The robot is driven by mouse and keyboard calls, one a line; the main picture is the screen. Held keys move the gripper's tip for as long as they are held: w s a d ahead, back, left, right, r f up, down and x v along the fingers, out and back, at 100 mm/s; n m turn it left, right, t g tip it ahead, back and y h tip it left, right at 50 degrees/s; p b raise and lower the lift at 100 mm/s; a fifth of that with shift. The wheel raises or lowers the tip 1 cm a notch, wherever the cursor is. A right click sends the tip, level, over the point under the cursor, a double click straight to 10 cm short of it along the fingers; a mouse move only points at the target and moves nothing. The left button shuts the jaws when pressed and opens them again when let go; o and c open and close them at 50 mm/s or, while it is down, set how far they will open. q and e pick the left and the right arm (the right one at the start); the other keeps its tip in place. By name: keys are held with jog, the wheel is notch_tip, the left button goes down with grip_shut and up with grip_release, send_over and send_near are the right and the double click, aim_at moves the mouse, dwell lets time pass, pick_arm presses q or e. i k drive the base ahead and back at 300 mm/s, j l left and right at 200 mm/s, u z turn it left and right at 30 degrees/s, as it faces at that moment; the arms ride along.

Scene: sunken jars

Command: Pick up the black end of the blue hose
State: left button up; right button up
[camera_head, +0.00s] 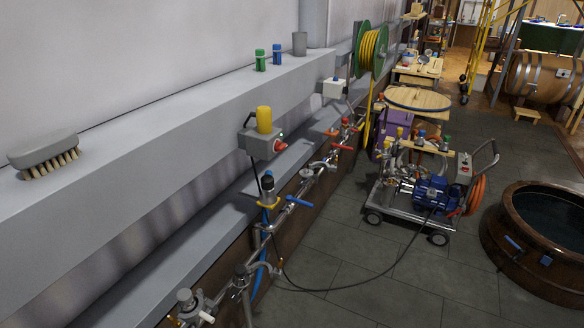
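A blue hose (259,276) hangs beside the pipework below the wall ledge, at the lower middle. A short blue stretch also shows higher up, below a yellow collar (267,205). The hose's lower part is hidden behind pipes and the ledge. Neither of my grippers is in view.
A grey brush (44,154) and small green (260,60) and blue (277,54) containers stand on the upper ledge. Valves and a blue-handled lever (299,201) crowd the pipe. A pump cart (408,207) and sunken jar (500,228) stand right; tiled floor (340,250) lies between, crossed by a black cable.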

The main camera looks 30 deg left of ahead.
aim_at(268, 198)
jog(key=i+z, duration=0.3)
jog(key=i, duration=0.3)
jog(key=i+z, duration=0.3)
jog(key=i, duration=0.35)
jog(key=i+j+z, duration=0.25)
jog(key=i, duration=0.35)
jog(key=i+l+u, duration=0.15)
jog(key=i+u, duration=0.3)
jog(key=i+l+u, duration=0.25)
jog(key=i+u, duration=0.25)
jog(key=k, duration=0.1)
